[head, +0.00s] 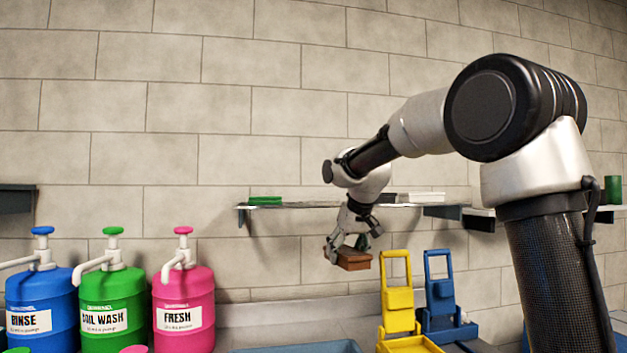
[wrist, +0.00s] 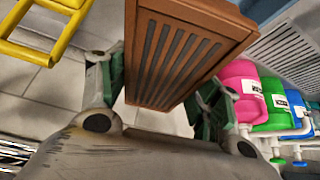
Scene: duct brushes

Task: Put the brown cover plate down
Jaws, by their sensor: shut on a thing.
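The brown cover plate (head: 354,261) is a slotted rectangular plate, held in the air in front of the tiled wall. It fills the upper middle of the wrist view (wrist: 180,50), with dark slots along its face. My gripper (head: 345,247) is shut on the brown cover plate, with a green-padded finger on each side of it in the wrist view (wrist: 160,100). In the head view the plate hangs below the shelf and left of the yellow stand. The far side of the plate is hidden.
A blue (head: 42,300), a green (head: 113,305) and a pink pump container (head: 184,310) stand at left. A yellow stand (head: 398,300) and a blue stand (head: 440,300) are at right. A wall shelf (head: 310,206) runs behind my gripper. A blue tray (head: 300,347) shows at the bottom.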

